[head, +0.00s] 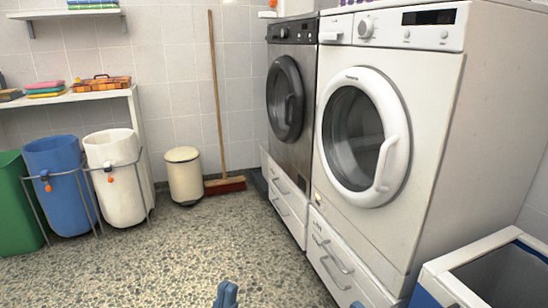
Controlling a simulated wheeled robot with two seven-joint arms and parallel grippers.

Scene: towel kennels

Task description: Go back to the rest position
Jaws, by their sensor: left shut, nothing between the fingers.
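My left gripper (226,294) shows at the bottom edge of the head view, a little left of the middle. Only its blue tip is in the picture. It is shut with nothing in it, above the speckled floor and apart from everything around it. A small blue piece (357,305) also shows at the bottom edge further right; too little of it is visible to tell what it is.
A white front-loading machine (440,140) and a dark one (290,147) stand on drawers at right. Bins (58,185), a pedal bin (184,177) and a broom (216,95) line the back. The middle floor (190,245) is clear.

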